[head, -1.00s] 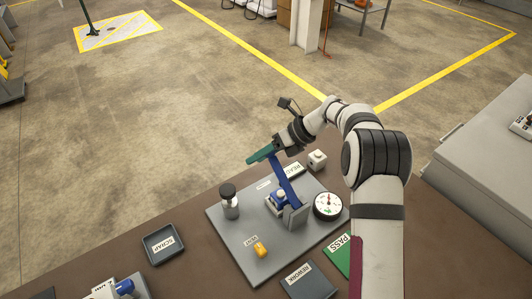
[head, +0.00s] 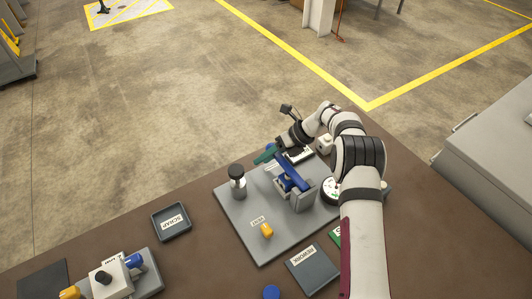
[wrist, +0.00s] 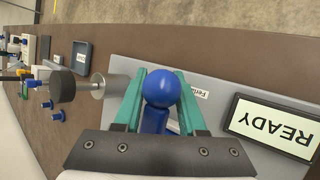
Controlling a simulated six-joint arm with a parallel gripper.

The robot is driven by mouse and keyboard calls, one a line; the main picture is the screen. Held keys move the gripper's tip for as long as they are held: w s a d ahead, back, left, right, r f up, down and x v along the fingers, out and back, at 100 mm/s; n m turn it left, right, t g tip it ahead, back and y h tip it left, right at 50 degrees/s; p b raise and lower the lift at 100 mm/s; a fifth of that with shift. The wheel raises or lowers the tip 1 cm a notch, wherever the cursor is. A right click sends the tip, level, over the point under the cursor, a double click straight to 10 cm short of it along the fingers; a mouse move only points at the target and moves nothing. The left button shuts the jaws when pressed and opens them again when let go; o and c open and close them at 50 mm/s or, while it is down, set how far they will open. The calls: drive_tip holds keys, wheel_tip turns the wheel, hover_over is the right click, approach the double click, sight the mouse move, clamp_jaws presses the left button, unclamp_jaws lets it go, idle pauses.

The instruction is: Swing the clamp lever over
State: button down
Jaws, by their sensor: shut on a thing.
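The clamp lever (head: 291,173) is a long blue bar leaning from a grey clamp bracket (head: 303,198) on the grey fixture plate (head: 245,243). Its round blue knob (wrist: 161,86) shows in the wrist view between the teal fingers. My gripper (head: 266,154) is shut on the lever at its far end, with one finger on each side (wrist: 160,74). In the head view the lever slopes up and left from the bracket towards my gripper. The lower part of the lever is hidden in the wrist view.
A READY display (wrist: 274,127) is close to my gripper. A round dial (head: 331,189) is right of the bracket, partly behind my arm.

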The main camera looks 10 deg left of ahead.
drive_tip(key=shift+d+f, duration=0.1)
drive_tip(key=shift+f, duration=0.15)
drive_tip(key=shift+c, duration=2.3)
unclamp_jaws()
drive_tip(key=shift+r, duration=0.15)
drive_tip(key=v, duration=1.5)
drive_tip(key=shift+d+r, duration=0.2)
drive_tip(key=shift+d, duration=0.05)
